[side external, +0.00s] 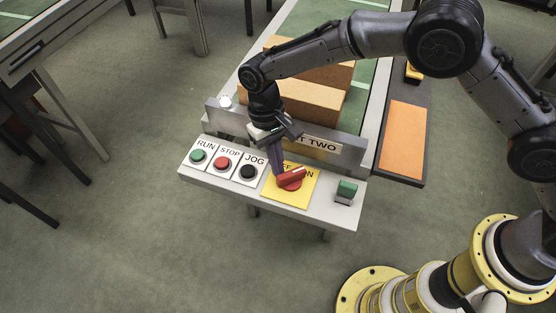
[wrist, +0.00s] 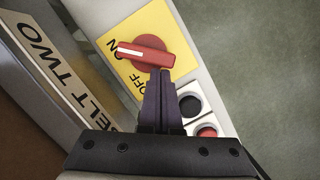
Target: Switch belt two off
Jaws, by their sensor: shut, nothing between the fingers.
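The red rotary switch (side external: 291,178) sits on a yellow plate (side external: 283,200) marked OFF and ON, on the control panel under the BELT TWO sign (side external: 320,145). In the wrist view, the white stripe on the red switch (wrist: 145,53) points toward the ON lettering. My gripper (side external: 277,172) is shut and empty, its dark fingers reaching down at the OFF side of the switch handle. In the wrist view, the fingertips (wrist: 160,73) are right at the handle's lower edge; I cannot tell whether they touch it. The fingers partly hide the OFF lettering in the side view.
Left of the switch are the green RUN button (side external: 198,156), red STOP button (side external: 222,163) and black JOG button (side external: 248,171). A green switch (side external: 346,190) is at the panel's right end. Cardboard boxes (side external: 300,103) sit on the belt behind. Space in front of the panel is free.

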